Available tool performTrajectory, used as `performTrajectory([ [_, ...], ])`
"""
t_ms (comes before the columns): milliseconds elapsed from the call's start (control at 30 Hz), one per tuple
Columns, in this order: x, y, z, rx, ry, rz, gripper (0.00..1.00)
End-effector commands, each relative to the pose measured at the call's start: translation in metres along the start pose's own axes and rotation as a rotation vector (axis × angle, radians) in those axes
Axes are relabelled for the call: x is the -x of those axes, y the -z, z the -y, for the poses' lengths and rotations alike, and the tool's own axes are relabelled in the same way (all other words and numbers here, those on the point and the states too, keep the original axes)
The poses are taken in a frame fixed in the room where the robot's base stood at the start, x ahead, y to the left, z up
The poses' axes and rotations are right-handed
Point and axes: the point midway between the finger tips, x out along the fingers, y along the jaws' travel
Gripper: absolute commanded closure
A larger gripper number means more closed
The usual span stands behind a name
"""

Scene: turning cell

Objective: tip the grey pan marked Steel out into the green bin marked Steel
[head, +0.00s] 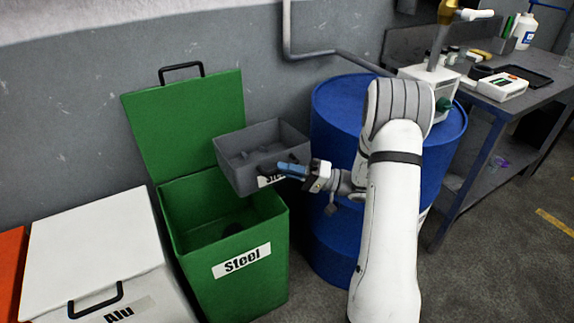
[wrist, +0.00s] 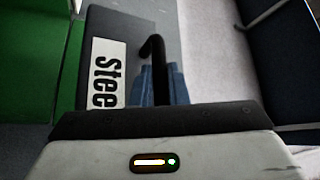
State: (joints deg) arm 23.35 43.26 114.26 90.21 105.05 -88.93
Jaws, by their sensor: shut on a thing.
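The grey pan (head: 238,160) with a white Steel label hangs above the right part of the green bin (head: 265,278) in the head view. The pan is about level, with a few dark bits inside. The bin is marked Steel, its lid (head: 185,120) stands open against the wall, and a dark lump lies inside. My gripper (head: 292,170) is shut on the pan's front handle. In the wrist view the blue fingers (wrist: 160,85) are at the dark handle (wrist: 154,46), beside the pan's label (wrist: 106,75).
A white bin (head: 95,250) marked Alu, with its lid shut, stands left of the green bin, and an orange one (head: 10,270) shows at the edge. A blue drum (head: 330,235) stands close on the right. A workbench (head: 490,105) with tools is farther right.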

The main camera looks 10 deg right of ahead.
Motion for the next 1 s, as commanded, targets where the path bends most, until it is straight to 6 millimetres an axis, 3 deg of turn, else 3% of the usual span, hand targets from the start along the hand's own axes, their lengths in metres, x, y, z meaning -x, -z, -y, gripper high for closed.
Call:
performTrajectory([
  [300,-0.008,0.008,0.024,0.126,-0.161,0.097,1.0],
  [1000,-0.026,0.01,0.049,0.369,-0.486,0.295,1.0],
])
